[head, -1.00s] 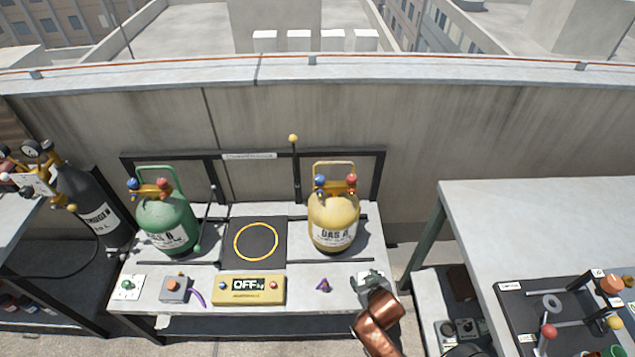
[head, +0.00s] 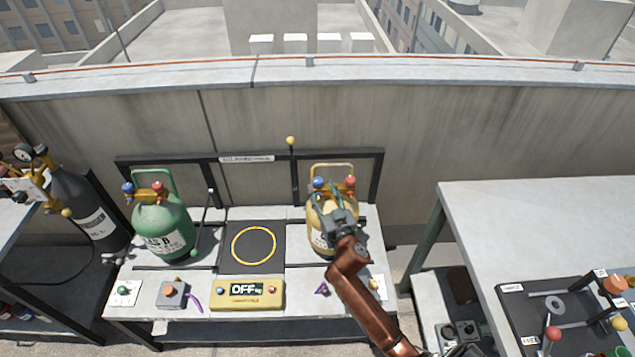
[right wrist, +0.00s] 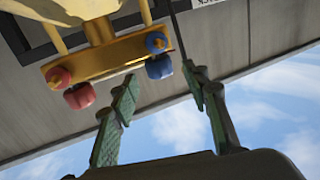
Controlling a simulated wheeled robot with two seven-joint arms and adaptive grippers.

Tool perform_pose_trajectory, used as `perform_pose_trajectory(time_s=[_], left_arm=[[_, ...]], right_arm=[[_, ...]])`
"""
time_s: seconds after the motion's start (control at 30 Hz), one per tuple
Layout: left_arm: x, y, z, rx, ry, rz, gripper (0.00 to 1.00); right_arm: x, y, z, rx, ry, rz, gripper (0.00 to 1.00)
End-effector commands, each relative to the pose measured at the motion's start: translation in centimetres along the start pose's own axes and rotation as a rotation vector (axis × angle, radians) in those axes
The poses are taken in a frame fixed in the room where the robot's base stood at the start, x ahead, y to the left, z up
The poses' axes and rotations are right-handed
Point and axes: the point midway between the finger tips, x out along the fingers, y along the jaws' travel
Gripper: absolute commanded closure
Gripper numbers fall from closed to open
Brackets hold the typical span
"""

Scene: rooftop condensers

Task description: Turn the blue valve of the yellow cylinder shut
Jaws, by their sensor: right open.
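The yellow cylinder (head: 317,240) stands at the right end of the bench, partly covered by my right gripper. Its blue valve (head: 319,184) is at the top left, below the handle, with a red valve (head: 350,181) to its right. My right gripper (head: 337,200) is open and empty in front of the cylinder's upper body. In the right wrist view the blue valve (right wrist: 160,66) shows just beyond the gap between the spread fingers (right wrist: 162,85), apparently untouched. The red valve (right wrist: 80,95) is to the left there. My left gripper is not in view.
A green cylinder (head: 163,228) with similar valves stands at the bench's left. A black plate with a yellow ring (head: 255,246) lies between the cylinders. A yellow OFF box (head: 246,293) is in front. A black rack (head: 376,180) and wall stand behind. A white table (head: 540,225) is at right.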

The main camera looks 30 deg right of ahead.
Motion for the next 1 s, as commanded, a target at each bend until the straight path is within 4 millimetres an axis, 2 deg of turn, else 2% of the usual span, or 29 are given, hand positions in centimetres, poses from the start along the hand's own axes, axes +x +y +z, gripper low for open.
perform_pose_trajectory(time_s=[0.1, 0.3, 0.67, 1.0], left_arm=[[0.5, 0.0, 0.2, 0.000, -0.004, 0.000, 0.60], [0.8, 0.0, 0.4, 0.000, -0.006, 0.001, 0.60], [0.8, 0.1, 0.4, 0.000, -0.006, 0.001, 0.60], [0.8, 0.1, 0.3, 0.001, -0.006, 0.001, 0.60]], right_arm=[[2.1, 0.0, 0.2, -0.003, -0.001, -0.001, 0.57], [4.2, 0.0, 0.2, -0.001, -0.003, 0.000, 0.57], [4.7, 0.0, 0.1, 0.001, -0.002, 0.000, 0.57], [4.6, 0.0, 0.1, 0.000, -0.003, 0.001, 0.81]])
